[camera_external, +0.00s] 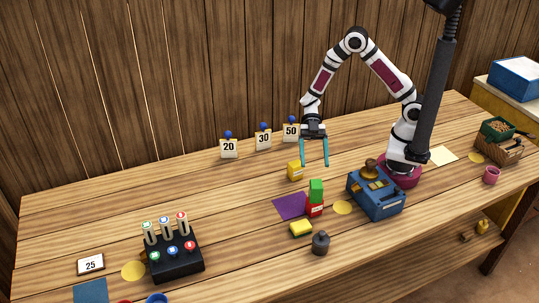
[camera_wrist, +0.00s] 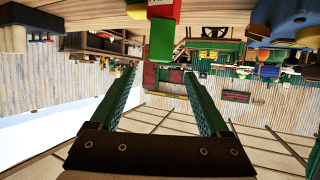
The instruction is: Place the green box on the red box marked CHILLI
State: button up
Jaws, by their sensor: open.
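The green box (camera_external: 316,190) rests on top of the red box (camera_external: 314,210) on the table, upright and near the purple square. Its label is too small to read. My gripper (camera_external: 314,165) is open and empty, in the air above the table behind the stack, apart from both boxes. In the wrist view the open teal fingers (camera_wrist: 165,95) have nothing between them. The green box (camera_wrist: 162,40) hangs at the top of that view, beyond the fingers, with the red box (camera_wrist: 164,9) beside it at the top edge.
A yellow box (camera_external: 295,171) stands close to my fingers. A purple square (camera_external: 290,206), a yellow block (camera_external: 301,228), a dark weight (camera_external: 320,243) and a blue scale (camera_external: 376,193) surround the stack. Number cards (camera_external: 263,138) stand at the back. The left middle of the table is clear.

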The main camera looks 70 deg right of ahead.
jog(key=w+d+r+m+t+h, duration=0.1)
jog(key=w+d+r+m+t, duration=0.2)
jog(key=w+t, duration=0.3)
jog(key=w+d+r+m+t+h, duration=0.1)
jog(key=w+d+r+m+t, duration=0.2)
jog(key=w, duration=0.5)
jog(key=w+d+r+m+t+h, duration=0.1)
jog(key=d+r+m+t+h, duration=0.2)
jog(key=d+m+h, duration=0.35)
jog(key=w+d+r+m+t+h, duration=0.2)
jog(key=d+r+m+t+h, duration=0.15)
jog(key=d, duration=0.55)
jog(key=s+d+f+m+g+h, duration=0.1)
jog(key=s+d+m+g, duration=0.25)
jog(key=s, duration=0.45)
jog(key=s+d+f+m+g+h, duration=0.2)
jog(key=s+m, duration=0.3)
jog(key=s, duration=0.3)
jog(key=s+a+m+g+y, duration=0.2)
jog(key=s+a, duration=0.2)
jog(key=s, duration=0.3)
jog(key=s+a+m+g+y, duration=0.1)
jog(key=s+a+g+y, duration=0.1)
jog(key=s, duration=0.6)
jog(key=shift+s+a+f+m+g, duration=0.2)
jog(key=shift+a+f+m+g, duration=0.3)
jog(key=shift+a, duration=0.75)
jog(key=shift+r, duration=0.2)
